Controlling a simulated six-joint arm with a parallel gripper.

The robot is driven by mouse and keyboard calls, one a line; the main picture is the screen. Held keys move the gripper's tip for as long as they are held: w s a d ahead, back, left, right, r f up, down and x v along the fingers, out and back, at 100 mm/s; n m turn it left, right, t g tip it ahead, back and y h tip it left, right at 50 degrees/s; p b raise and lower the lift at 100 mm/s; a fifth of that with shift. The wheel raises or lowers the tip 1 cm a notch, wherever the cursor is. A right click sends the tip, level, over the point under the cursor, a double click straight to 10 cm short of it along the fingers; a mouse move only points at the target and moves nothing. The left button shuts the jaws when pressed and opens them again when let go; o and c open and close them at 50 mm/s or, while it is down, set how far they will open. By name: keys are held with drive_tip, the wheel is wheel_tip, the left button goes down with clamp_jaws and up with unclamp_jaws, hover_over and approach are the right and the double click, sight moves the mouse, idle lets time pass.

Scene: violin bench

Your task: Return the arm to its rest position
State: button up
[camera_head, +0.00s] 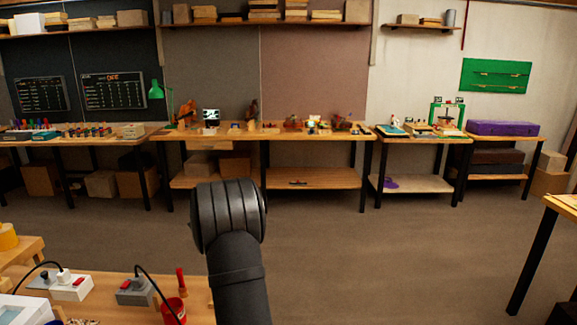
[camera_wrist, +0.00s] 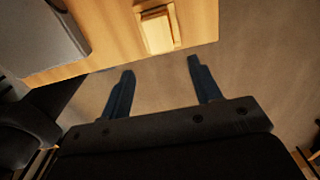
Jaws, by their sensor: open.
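My gripper (camera_wrist: 160,85) shows in the wrist view with its two dark fingers spread well apart and nothing between them. Its fingertips lie over the brown floor, close to the edge of a wooden bench (camera_wrist: 105,50). In the head view my black arm (camera_head: 240,275) rises from the bottom centre, beside the near bench's right end; my gripper itself does not show there.
The near bench (camera_head: 205,297) carries power boxes (camera_head: 72,288), cables and a red cup (camera_head: 174,311). In the wrist view a small wooden block (camera_wrist: 157,31) sits at the bench edge. Long workbenches (camera_head: 290,134) line the far wall. Another table (camera_head: 566,204) stands right. The middle floor (camera_head: 390,250) is clear.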

wheel_tip(320, 180, down, 10)
drive_tip(key=shift+f, duration=0.1)
drive_tip(key=r, duration=0.2)
drive_tip(key=d+r, duration=0.1)
drive_tip(key=r, duration=0.2)
drive_tip(key=shift+r, duration=0.1)
drive_tip(key=s+d+r, duration=0.3)
drive_tip(key=d+r, duration=0.4)
drive_tip(key=d, duration=0.3)
drive_tip(key=s+a+f, duration=0.1)
drive_tip(key=s+a, duration=0.3)
drive_tip(key=s, duration=0.7)
drive_tip(key=s+a+f, duration=0.1)
drive_tip(key=s+a, duration=0.3)
drive_tip(key=s, duration=0.7)
drive_tip(key=a+f, duration=0.2)
drive_tip(key=a, duration=0.1)
drive_tip(key=a+f, duration=0.2)
drive_tip(key=a, duration=0.2)
drive_tip(key=s+a+f, duration=0.1)
drive_tip(key=a+f, duration=0.1)
drive_tip(key=a, duration=0.2)
drive_tip(key=shift+a+f, duration=0.15)
drive_tip(key=shift+f, duration=0.05)
